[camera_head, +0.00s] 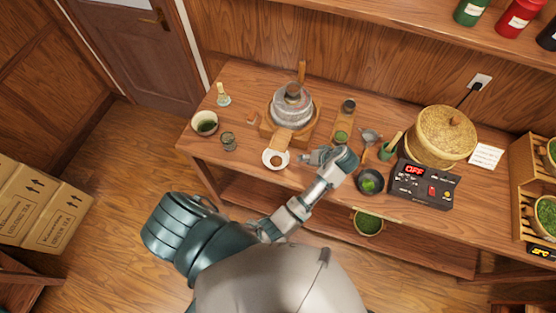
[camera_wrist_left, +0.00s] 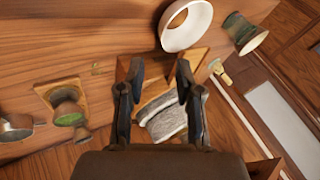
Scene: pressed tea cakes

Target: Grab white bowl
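The white bowl (camera_head: 267,163) stands on the table near its front edge, just below the mill's wooden spout. In the left wrist view the white bowl (camera_wrist_left: 203,22) is at the top, beyond and slightly right of the fingertips. Something brown shows inside it; I cannot tell what. My left gripper (camera_head: 308,157) is just right of the bowl in the head view, apart from it. In the left wrist view my left gripper (camera_wrist_left: 160,72) has its two fingers spread with nothing between them. My right gripper is not in view.
A stone mill (camera_head: 292,108) on a wooden base stands behind the bowl. A green glass (camera_head: 229,141) and a bowl of green tea (camera_head: 205,122) stand to its left. A dark bowl (camera_head: 370,181) and a control box (camera_head: 424,185) lie to the right.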

